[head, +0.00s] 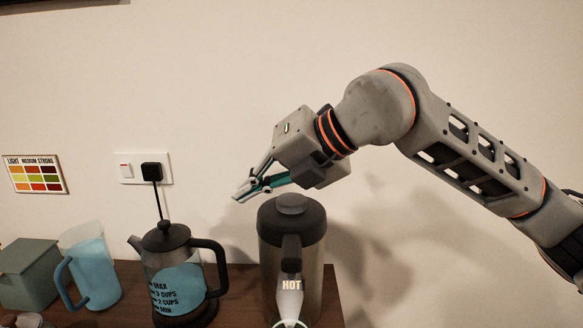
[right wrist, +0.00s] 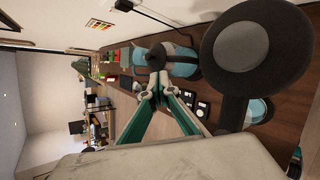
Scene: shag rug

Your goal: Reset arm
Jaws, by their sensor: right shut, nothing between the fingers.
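My right arm comes in from the right in the head view. Its gripper (head: 246,190) is shut and empty, pointing left, above and a little left of the lid of the tall dispenser marked HOT (head: 310,255). The gripper also shows in the right wrist view (right wrist: 153,88), with its fingertips together. In that view the dispenser's dark round lid (right wrist: 255,45) is beside the gripper at the right. My left gripper is in neither view.
A French press (head: 175,270) stands left of the dispenser. Further left are a blue pitcher (head: 92,268) and a green-grey box (head: 30,272). A black plug (head: 152,171) sits in the wall socket. Free space lies above the counter.

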